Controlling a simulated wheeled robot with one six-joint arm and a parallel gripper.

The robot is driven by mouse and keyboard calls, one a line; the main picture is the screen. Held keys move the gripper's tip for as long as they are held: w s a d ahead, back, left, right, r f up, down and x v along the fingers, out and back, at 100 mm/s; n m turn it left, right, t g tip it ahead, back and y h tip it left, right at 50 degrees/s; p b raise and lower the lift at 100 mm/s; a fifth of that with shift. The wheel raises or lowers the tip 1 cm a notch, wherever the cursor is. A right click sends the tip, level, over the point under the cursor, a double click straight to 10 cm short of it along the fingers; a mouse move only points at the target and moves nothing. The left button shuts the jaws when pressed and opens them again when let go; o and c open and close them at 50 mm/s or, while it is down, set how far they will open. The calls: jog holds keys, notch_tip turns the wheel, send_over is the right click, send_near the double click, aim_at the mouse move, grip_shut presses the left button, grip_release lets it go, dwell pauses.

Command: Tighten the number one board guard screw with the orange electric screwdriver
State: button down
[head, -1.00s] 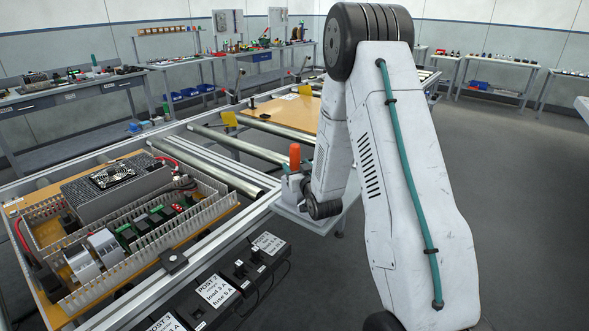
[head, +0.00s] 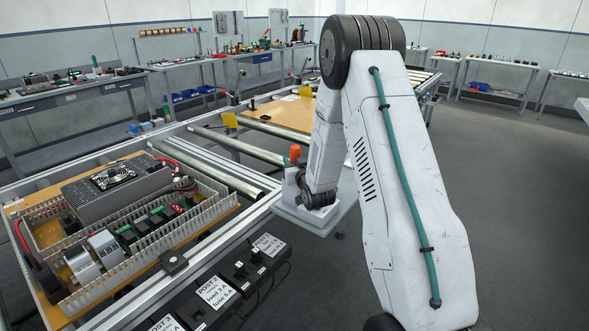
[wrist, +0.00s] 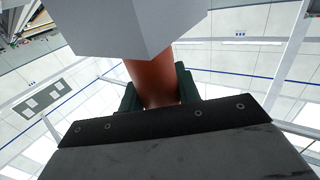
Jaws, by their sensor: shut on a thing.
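The orange electric screwdriver (head: 295,153) stands upright at the end of my arm in the head view, with only its top showing. In the wrist view its orange-red body (wrist: 152,82) runs between the dark green fingers of my gripper (wrist: 158,92). The gripper is shut on it. A grey block (wrist: 135,25) covers part of the screwdriver in the wrist view. In the head view the fingers are hidden by pale grey parts around the screwdriver. The board (head: 90,270) lies at the left with wiring ducts and electrical parts. I cannot make out the number one guard screw.
A grey power unit with a fan (head: 112,178) sits on the board. Black labelled boxes (head: 215,290) line the near rail. A pale shelf (head: 318,222) sticks out beside the conveyor under my wrist. Metal rollers (head: 235,145) lie beyond. Open floor is at the right.

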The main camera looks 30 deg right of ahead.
jog(key=shift+r, duration=0.15)
notch_tip(320, 180, up, 18)
dwell(0.6)
notch_tip(320, 180, up, 11)
jog(key=shift+r, duration=0.15)
dwell(0.9)
